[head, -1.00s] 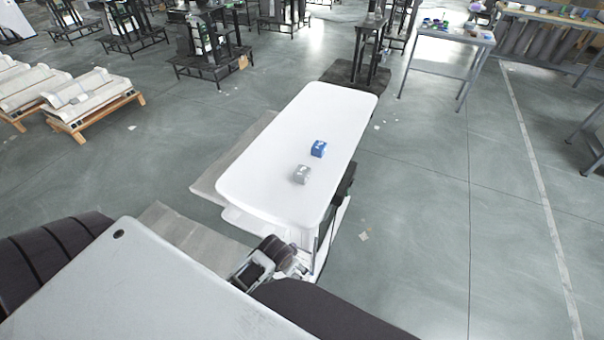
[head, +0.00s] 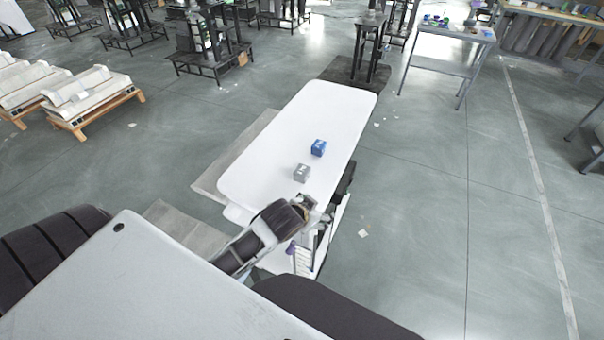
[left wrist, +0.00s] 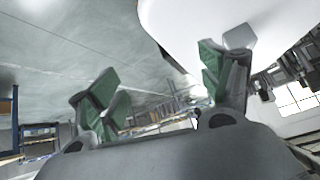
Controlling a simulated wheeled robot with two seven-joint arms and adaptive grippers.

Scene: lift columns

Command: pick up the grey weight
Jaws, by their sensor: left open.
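The grey weight (head: 302,173) is a small grey cube on the white tabletop (head: 262,150), near its front right edge in the head view. A blue cube (head: 318,148) sits just behind it. My left gripper (head: 308,203) is at the table's near right edge, a short way in front of the grey weight and not touching it. In the left wrist view my left gripper (left wrist: 152,80) is open, with its two green-padded fingers apart and nothing between them. The white table's edge (left wrist: 180,60) shows beyond the fingers there. My right gripper is not seen.
The rest of the white tabletop is bare. A grey side table (head: 455,33) with small items stands at the back right. Wooden pallets with pale stacks (head: 95,98) stand at the left. Open floor lies to the right of the table.

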